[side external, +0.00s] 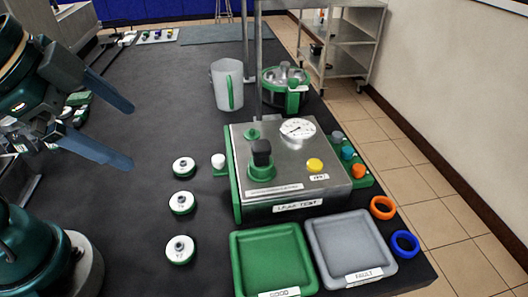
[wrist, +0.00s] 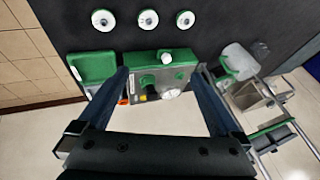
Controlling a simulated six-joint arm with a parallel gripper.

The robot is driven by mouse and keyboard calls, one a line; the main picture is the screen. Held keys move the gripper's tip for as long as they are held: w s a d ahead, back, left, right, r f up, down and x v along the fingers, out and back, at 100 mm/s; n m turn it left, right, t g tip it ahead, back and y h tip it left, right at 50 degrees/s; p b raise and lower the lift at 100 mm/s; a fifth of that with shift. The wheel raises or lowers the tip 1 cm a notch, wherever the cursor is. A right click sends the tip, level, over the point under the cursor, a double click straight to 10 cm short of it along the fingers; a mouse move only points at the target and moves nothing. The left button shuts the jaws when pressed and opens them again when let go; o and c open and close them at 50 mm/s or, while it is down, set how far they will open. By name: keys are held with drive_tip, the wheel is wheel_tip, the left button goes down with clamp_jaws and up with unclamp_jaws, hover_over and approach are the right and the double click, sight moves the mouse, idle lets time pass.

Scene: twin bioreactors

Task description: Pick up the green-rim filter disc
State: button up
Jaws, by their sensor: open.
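Three white round filter discs lie in a row on the dark bench: a far one (side external: 183,168), a middle one (side external: 181,202) and a near one (side external: 180,249). All three show green at the rim, so I cannot tell them apart by colour. In the wrist view they line the top edge, at left (wrist: 103,20), middle (wrist: 148,19) and right (wrist: 186,19). My gripper (side external: 130,134) is open and empty, raised above the bench to the left of the discs in the side view. In the wrist view my gripper's fingers (wrist: 158,72) are spread wide, with no disc between them.
A leak-test box (side external: 290,185) with a gauge and clamp stands right of the discs. A green tray (side external: 236,262) and a grey tray (side external: 318,240) lie in front of it. A clear jug (side external: 221,88) and a vessel (side external: 272,75) stand behind.

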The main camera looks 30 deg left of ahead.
drive_tip(key=f+n, duration=0.1)
drive_tip(key=n, duration=0.1)
drive_tip(key=s+f+n, duration=0.1)
drive_tip(key=n, duration=0.2)
drive_tip(key=s+a+f+n, duration=0.1)
drive_tip(key=f+n, duration=0.1)
drive_tip(key=n, duration=0.1)
drive_tip(key=shift+f+y, duration=0.1)
drive_tip(key=shift+y, duration=0.2)
drive_tip(key=shift+w+n, duration=0.15)
drive_tip(key=shift+n, duration=0.35)
drive_tip(key=shift+c, duration=0.4)
